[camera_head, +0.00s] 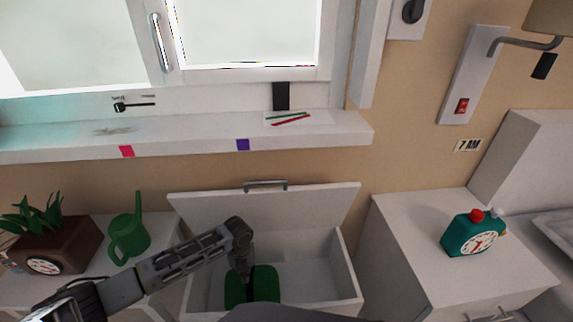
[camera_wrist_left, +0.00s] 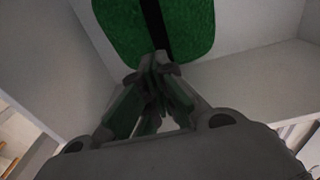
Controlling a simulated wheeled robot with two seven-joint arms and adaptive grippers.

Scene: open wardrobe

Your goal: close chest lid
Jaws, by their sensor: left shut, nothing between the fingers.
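The white chest (camera_head: 346,268) stands open below the window. Its lid (camera_head: 318,207) is raised and leans back towards the wall, with a grey handle (camera_head: 265,185) on its top edge. A green item with a black stripe (camera_head: 264,284) lies in the chest; it also shows in the left wrist view (camera_wrist_left: 190,25). My left gripper (camera_head: 242,278) points down into the chest beside the green item. Its fingers (camera_wrist_left: 158,68) are shut with nothing between them. Whether they touch the green item I cannot tell. My right gripper is not in view.
A windowsill (camera_head: 200,138) runs above the lid. On the left stand a green watering can (camera_head: 130,236) and a brown planter (camera_head: 60,243). The chest's right half looks empty.

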